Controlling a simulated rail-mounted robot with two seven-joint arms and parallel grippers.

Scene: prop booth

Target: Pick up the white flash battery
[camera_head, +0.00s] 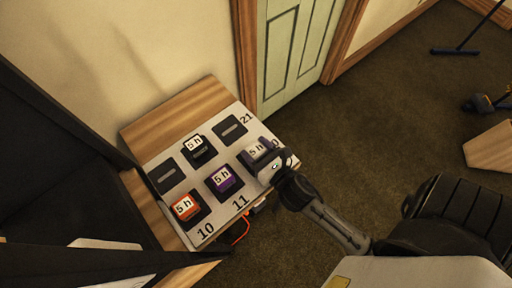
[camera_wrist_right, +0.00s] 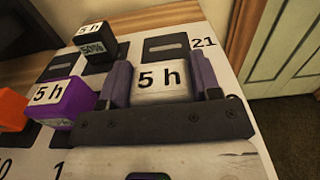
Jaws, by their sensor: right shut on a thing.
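The white flash battery, labelled "5 h", sits between the jaws of my right gripper (camera_head: 262,160) at the right side of the charging board (camera_head: 205,230). In the right wrist view the white battery (camera_wrist_right: 161,82) is between the two purple-grey fingers of my right gripper (camera_wrist_right: 160,90), which are shut on it. Its lower part is hidden by the gripper, so I cannot tell whether it is still seated in its bay. My left gripper is not in view.
A purple battery (camera_head: 223,179), an orange battery (camera_head: 185,208) and a black battery (camera_head: 198,148) stand in neighbouring bays. Two bays, one by "21" (camera_head: 230,129) and one at the left (camera_head: 166,175), are empty. A green door (camera_head: 293,50) is behind; open carpet lies right.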

